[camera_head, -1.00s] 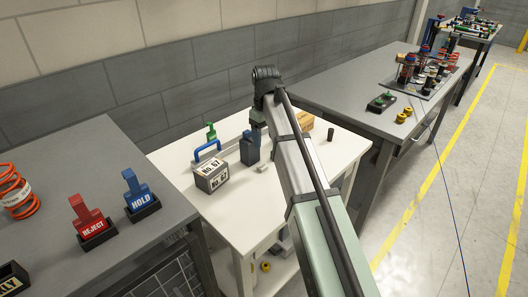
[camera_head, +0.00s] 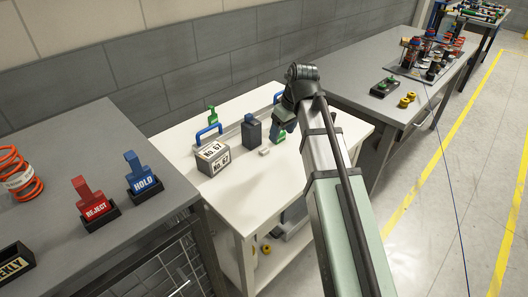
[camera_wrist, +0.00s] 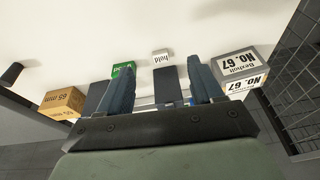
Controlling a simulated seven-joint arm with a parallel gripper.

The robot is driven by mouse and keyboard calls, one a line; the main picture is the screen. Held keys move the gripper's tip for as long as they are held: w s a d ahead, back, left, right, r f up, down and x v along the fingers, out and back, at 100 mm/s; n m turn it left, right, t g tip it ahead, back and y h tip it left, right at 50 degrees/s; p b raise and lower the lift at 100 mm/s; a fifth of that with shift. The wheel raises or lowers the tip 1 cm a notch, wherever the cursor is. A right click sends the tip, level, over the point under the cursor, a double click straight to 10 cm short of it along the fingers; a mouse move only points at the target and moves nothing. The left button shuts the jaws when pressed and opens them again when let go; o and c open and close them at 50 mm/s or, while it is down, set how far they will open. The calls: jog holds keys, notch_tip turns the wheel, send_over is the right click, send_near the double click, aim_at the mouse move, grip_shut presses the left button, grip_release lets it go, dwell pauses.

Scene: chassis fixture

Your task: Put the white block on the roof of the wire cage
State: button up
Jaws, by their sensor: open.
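Wire mesh, seemingly of the wire cage (camera_head: 178,272), shows below the left grey bench. Mesh also shows in the wrist view (camera_wrist: 300,60). Its roof is not clearly visible.
A green block (camera_wrist: 123,69) and a tan box (camera_wrist: 63,102) are near. The front of the white table (camera_head: 260,195) is clear.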

jog(key=w+a+t+y, duration=0.1)
send_over(265, 150)
jog(key=s+d, duration=0.2)
jog(key=s, duration=0.1)
jog(key=f, duration=0.7)
jog(key=shift+w+a+f, duration=0.15)
jog(key=shift+w, duration=0.05)
jog(key=shift+w+x, duration=0.2)
jog(key=shift+x, duration=1.1)
jog(key=shift+w+x, duration=0.25)
jog(key=shift+x, duration=1.1)
jog(key=shift+s, duration=0.1)
jog(key=c, duration=1.2)
jog(key=shift+r, duration=5.15)
